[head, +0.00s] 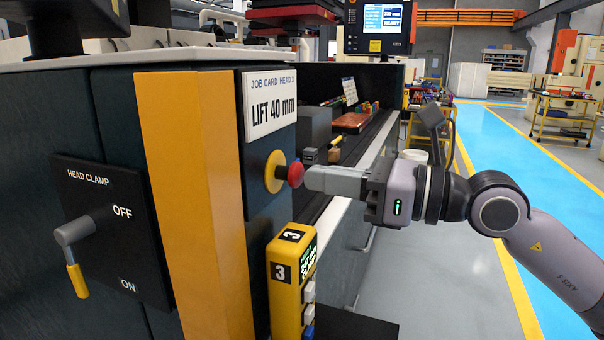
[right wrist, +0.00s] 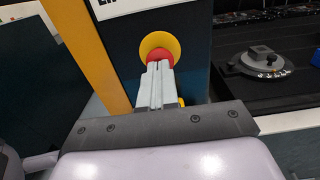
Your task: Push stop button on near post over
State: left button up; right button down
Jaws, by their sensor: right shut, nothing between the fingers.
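The red stop button (head: 296,175) sits on a round yellow collar (head: 275,172) on the dark post, below the job card. My right gripper (head: 308,179) is shut and empty. Its fingertips are at the button's face, touching or very nearly so; I cannot tell which. In the right wrist view the shut fingers (right wrist: 158,68) overlap the lower part of the red button (right wrist: 161,55), with the yellow collar (right wrist: 158,45) around it. I cannot tell whether the button is pressed in. My left gripper is not in view.
A head clamp lever (head: 77,250) with a yellow grip is on the left panel. A yellow box (head: 286,285) marked 3 with several buttons stands below the stop button. A white job card (head: 269,102) is above. Open floor (head: 440,270) lies to the right.

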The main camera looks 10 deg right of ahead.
dwell(0.4)
jog(key=shift+a, duration=0.1)
jog(key=shift+w+a+p, duration=0.35)
jog(key=shift+w+a, duration=0.1)
jog(key=shift+a, duration=0.05)
dwell(0.4)
jog(key=shift+s+d+f+b, duration=0.15)
jog(key=shift+s+d+b, duration=0.2)
jog(key=shift+d+b, duration=0.2)
jog(key=b+v, duration=0.1)
jog(key=v, duration=0.1)
jog(key=shift+s+d, duration=0.25)
jog(key=shift+d, duration=0.05)
